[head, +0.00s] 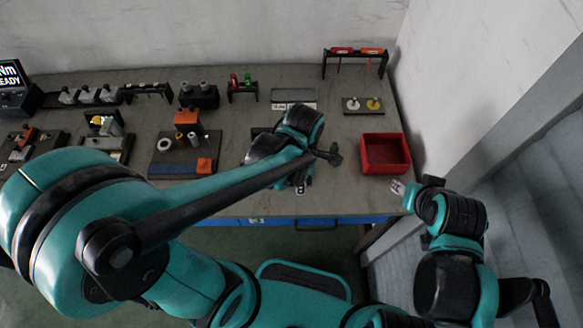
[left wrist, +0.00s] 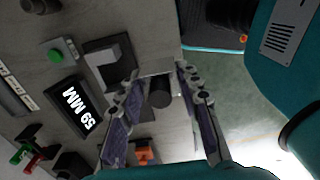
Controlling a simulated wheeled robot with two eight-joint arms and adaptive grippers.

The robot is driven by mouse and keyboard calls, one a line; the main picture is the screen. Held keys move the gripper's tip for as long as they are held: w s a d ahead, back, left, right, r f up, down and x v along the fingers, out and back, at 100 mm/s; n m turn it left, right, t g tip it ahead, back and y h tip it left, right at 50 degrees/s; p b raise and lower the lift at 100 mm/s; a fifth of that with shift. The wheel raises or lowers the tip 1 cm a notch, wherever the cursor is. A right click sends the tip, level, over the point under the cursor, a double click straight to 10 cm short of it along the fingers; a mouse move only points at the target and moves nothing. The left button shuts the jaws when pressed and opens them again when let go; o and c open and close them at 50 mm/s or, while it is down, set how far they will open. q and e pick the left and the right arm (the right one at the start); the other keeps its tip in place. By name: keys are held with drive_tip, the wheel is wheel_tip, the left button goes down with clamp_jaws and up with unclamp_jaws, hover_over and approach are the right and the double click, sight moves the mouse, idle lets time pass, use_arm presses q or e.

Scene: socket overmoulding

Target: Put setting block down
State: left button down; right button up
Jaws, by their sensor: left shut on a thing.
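My left gripper (head: 300,186) is over the front edge area of the grey workbench, right of the middle in the head view. In the left wrist view its two fingers (left wrist: 160,74) are shut on a small piece, which I take as the setting block (left wrist: 160,92). It shows a dark round part and a light grey part between the fingers. In the head view my arm and gripper hide most of it. My right gripper (head: 398,187) is at the bench's right front corner.
A red bin (head: 385,139) stands on the bench's right side. A board with an orange block and rings (head: 160,166) lies to the left. Racks, including one with red and orange tools (head: 355,51), line the back. Bare bench (head: 335,120) shows left of the bin.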

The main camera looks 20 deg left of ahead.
use_arm(q)
drive_tip(key=w+a+f+b, duration=0.1)
drive_tip(key=w+f, duration=0.1)
drive_tip(key=w, duration=0.1)
drive_tip(key=w+a+f+b, duration=0.1)
drive_tip(key=w+a+f, duration=0.1)
drive_tip(key=w, duration=0.1)
drive_tip(key=w+a+f+b, duration=0.1)
drive_tip(key=w+a+f, duration=0.1)
drive_tip(key=w, duration=0.1)
drive_tip(key=shift+w+f, duration=0.3)
wheel_tip(320, 180, down, 4)
drive_tip(key=shift+f+b, duration=0.1)
drive_tip(key=shift+b, duration=0.95)
drive_tip(key=c, duration=1.1)
unclamp_jaws()
drive_tip(key=shift+o, duration=0.2)
